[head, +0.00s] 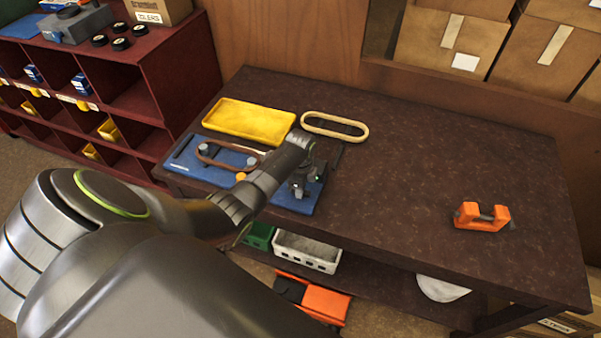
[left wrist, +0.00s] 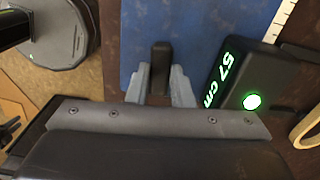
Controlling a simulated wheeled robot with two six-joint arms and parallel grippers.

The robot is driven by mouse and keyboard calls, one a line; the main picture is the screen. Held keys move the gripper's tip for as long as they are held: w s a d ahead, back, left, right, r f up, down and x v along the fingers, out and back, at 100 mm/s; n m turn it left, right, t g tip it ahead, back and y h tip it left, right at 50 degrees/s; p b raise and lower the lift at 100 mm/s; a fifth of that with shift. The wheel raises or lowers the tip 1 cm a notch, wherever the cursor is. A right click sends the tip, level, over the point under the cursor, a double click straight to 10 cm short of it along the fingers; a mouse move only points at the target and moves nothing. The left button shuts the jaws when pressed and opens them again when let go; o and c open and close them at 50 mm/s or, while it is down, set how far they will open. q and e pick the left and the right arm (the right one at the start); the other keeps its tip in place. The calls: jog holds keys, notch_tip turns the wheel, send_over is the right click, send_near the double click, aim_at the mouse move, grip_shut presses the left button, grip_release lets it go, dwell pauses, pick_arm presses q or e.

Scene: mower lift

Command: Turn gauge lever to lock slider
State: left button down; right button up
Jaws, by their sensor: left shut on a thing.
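The belt gauge is a blue board (head: 212,174) lying on the workbench. A brown belt loop (head: 205,160) lies around grey round posts on it. My left gripper (head: 302,188) is over the board's right end. In the left wrist view, my left gripper (left wrist: 161,84) is shut on a small dark lever (left wrist: 161,58), which stands between its two grey fingers above the blue board (left wrist: 200,30). Beside it, a black readout box (left wrist: 232,75) shows 57 cm in green and a lit green lamp (left wrist: 252,102). The slider under the lever is mostly hidden. My right gripper is out of view.
A yellow tray (head: 248,122) and a cream belt loop (head: 335,125) lie behind the board. An orange tool (head: 482,216) lies at the right on the dark workbench (head: 430,150). The bench between is clear. A red shelf (head: 150,85) stands at the left.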

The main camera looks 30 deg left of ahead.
pick_arm(q)
jog(key=shift+m, duration=0.6)
jog(key=c, duration=1.3)
grip_release()
notch_tip(320, 180, up, 18)
jog(key=shift+f+b, duration=0.25)
jog(key=shift+b, duration=0.25)
